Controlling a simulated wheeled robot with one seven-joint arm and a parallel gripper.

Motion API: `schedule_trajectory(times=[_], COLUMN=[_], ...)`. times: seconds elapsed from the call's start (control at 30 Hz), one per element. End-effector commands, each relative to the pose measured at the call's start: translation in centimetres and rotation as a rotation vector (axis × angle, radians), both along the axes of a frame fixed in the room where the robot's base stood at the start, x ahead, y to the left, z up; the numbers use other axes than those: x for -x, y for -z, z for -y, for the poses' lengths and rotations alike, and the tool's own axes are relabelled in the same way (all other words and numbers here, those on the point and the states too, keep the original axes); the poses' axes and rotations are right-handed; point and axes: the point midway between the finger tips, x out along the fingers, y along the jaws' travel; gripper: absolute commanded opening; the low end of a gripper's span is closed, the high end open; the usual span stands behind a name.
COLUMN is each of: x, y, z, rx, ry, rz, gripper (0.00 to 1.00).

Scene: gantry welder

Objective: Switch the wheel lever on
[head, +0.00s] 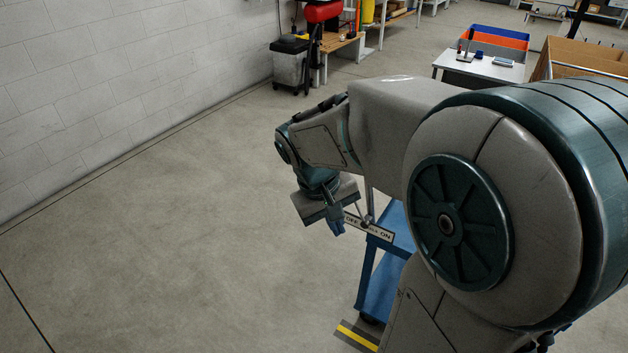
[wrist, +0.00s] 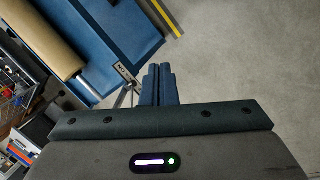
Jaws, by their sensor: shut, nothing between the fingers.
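A white label plate (head: 382,233) reading OFF on its left and ON on its right is fixed to a blue frame (head: 367,272). A thin metal lever (head: 361,211) rises at the plate and appears to lean left, towards the OFF side; its tip is hard to make out. My gripper (head: 337,227) is just left of the plate, by the OFF end, pointing down. In the wrist view my gripper (wrist: 158,72) has its two blue fingers together with nothing between them, beside the plate (wrist: 124,73). I cannot tell whether the fingers touch the lever.
The wrist view shows a blue surface (wrist: 115,25) with a tan roll (wrist: 45,38). A yellow and dark floor strip (head: 357,336) lies by the frame. The floor (head: 200,220) on the left is clear up to the white wall (head: 120,90). A white table (head: 480,67) stands far back.

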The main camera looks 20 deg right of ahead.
Motion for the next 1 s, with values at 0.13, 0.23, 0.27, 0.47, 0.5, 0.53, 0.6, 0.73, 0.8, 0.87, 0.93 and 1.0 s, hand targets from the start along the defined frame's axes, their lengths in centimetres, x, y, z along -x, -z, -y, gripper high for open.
schedule_trajectory(times=[0.13, 0.23, 0.27, 0.47, 0.5, 0.53, 0.6, 0.73, 0.8, 0.87, 0.93, 1.0], x=[-3.9, -6.4, -7.2, -12.7, -13.8, -14.6, -16.6, -20.2, -22.0, -23.2, -24.5, -25.4], y=[4.4, 6.7, 7.3, 11.7, 12.6, 13.3, 14.8, 17.5, 18.7, 19.7, 20.7, 21.3], z=[1.7, 2.8, 3.1, 4.3, 4.3, 4.3, 4.1, 3.2, 2.3, 1.5, 0.6, -0.2], rx=[0.167, 0.293, 0.333, 0.62, 0.681, 0.729, 0.841, 1.053, 1.159, 1.239, 1.319, 1.382], ry=[-0.014, -0.024, -0.026, -0.059, -0.067, -0.075, -0.094, -0.135, -0.159, -0.18, -0.201, -0.219], rz=[-0.104, -0.158, -0.173, -0.239, -0.245, -0.25, -0.253, -0.237, -0.219, -0.2, -0.176, -0.154], gripper=[0.0, 0.0, 0.0, 0.0, 0.0, 0.0, 0.0, 0.0, 0.0, 0.0, 0.0, 0.0])
